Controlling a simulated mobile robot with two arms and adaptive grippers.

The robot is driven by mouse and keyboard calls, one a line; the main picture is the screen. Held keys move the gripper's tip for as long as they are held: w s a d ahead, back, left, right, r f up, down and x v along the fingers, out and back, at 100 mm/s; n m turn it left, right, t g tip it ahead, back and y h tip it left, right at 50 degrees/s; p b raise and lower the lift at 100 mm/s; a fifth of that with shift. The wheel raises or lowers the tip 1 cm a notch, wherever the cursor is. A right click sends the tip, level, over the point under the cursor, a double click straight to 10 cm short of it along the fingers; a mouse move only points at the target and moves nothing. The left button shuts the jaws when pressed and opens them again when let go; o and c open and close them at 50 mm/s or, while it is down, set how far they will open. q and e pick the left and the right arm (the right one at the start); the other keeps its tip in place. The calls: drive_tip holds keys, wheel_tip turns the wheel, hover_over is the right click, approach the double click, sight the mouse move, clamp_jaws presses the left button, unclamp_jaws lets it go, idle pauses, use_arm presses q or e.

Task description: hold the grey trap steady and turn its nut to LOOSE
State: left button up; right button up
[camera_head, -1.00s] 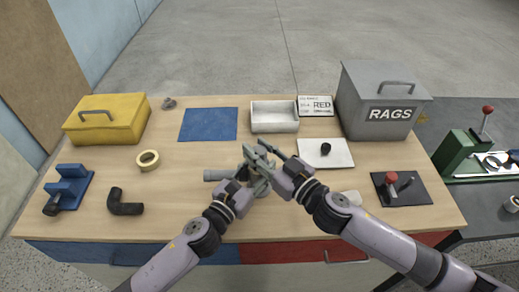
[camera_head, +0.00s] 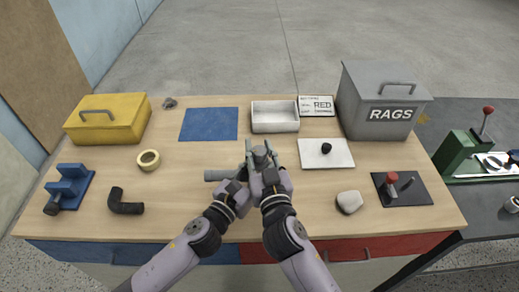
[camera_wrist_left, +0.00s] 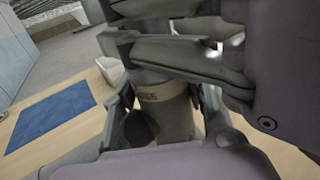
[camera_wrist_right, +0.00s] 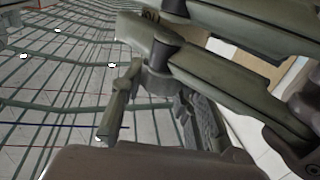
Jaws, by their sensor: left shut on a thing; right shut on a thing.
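The grey trap stands on the bench in the middle of the head view, mostly hidden by my grippers; its side pipe (camera_head: 217,175) sticks out to the left. In the left wrist view the trap body (camera_wrist_left: 172,120) is upright, with a pale lettered band (camera_wrist_left: 162,91) that I cannot read clearly. My left gripper (camera_head: 248,168) is shut on the trap body, its fingers on either side. My right gripper (camera_head: 268,163) is shut on the trap's top, where the nut sits. In the right wrist view a grey part (camera_wrist_right: 157,82) shows between its fingers; the nut's markings are hidden.
A blue mat (camera_head: 209,124), white tray (camera_head: 274,117) and white plate (camera_head: 325,153) lie behind. A tape ring (camera_head: 148,160), black elbow (camera_head: 124,202) and blue fixture (camera_head: 69,187) are left. A pale stone (camera_head: 349,202) and red-knobbed black plate (camera_head: 402,188) are right.

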use_arm(q)
drive_tip(key=shift+f, duration=0.1)
use_arm(e)
drive_tip(key=shift+r, duration=0.15)
drive_tip(key=o, duration=1.2)
drive_tip(key=s+d, duration=0.2)
drive_tip(key=s, duration=1)
drive_tip(key=shift+w+d, duration=0.1)
use_arm(q)
drive_tip(key=o, duration=1.4)
drive_tip(key=shift+c, duration=0.2)
drive_tip(key=shift+s, duration=0.1)
